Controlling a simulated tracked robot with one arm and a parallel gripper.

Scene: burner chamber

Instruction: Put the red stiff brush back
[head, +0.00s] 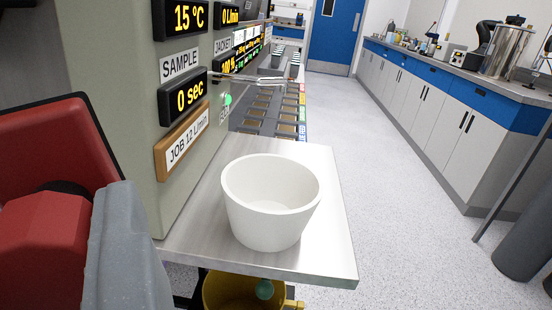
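I cannot make out a red stiff brush in the head view. A large red and grey part at the left edge looks like my gripper (125,245), seen close up and cut off by the frame. Its fingertips do not show clearly, so I cannot tell whether it is open or holds anything. A white tapered cup (270,200) stands upright and looks empty on a metal shelf (335,235), to the right of the red and grey part and apart from it.
A panel (145,95) with yellow-digit displays rises behind the shelf. A thin metal rod (255,82) juts from it. A yellow container (230,292) is partly hidden under the shelf. A cabinet bench (440,105) lines the right. The floor (400,190) between is clear.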

